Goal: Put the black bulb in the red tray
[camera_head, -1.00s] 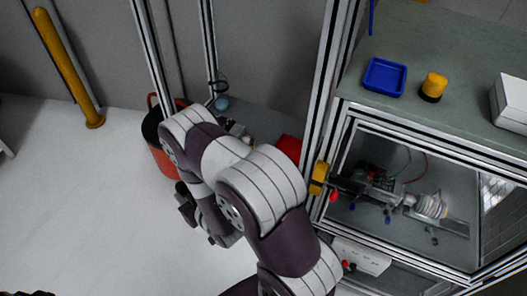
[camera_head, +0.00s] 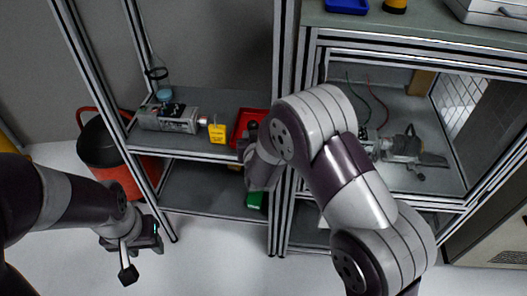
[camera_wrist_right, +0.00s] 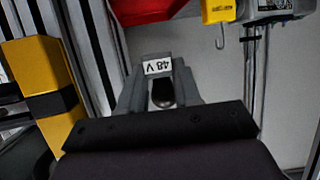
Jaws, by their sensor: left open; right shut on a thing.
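The red tray (camera_head: 241,117) sits on the shelf behind the frame post in the head view. Its edge shows at the top of the right wrist view (camera_wrist_right: 145,10). My right gripper (camera_wrist_right: 160,88) is shut on the black bulb (camera_wrist_right: 162,94), with a white 48 V label at the fingertips. In the head view my right gripper (camera_head: 251,148) is at the tray's near side; the tray's near part is hidden, and I cannot tell how far above it the bulb is. My left gripper (camera_head: 142,256) is open and empty, low at left over the floor.
A yellow block (camera_head: 217,132) and a grey motor (camera_head: 168,118) stand on the shelf left of the tray. Frame posts (camera_head: 283,90) flank the shelf. A red and black bucket (camera_head: 105,145) stands at left. A blue tray (camera_head: 346,5) is on the upper bench.

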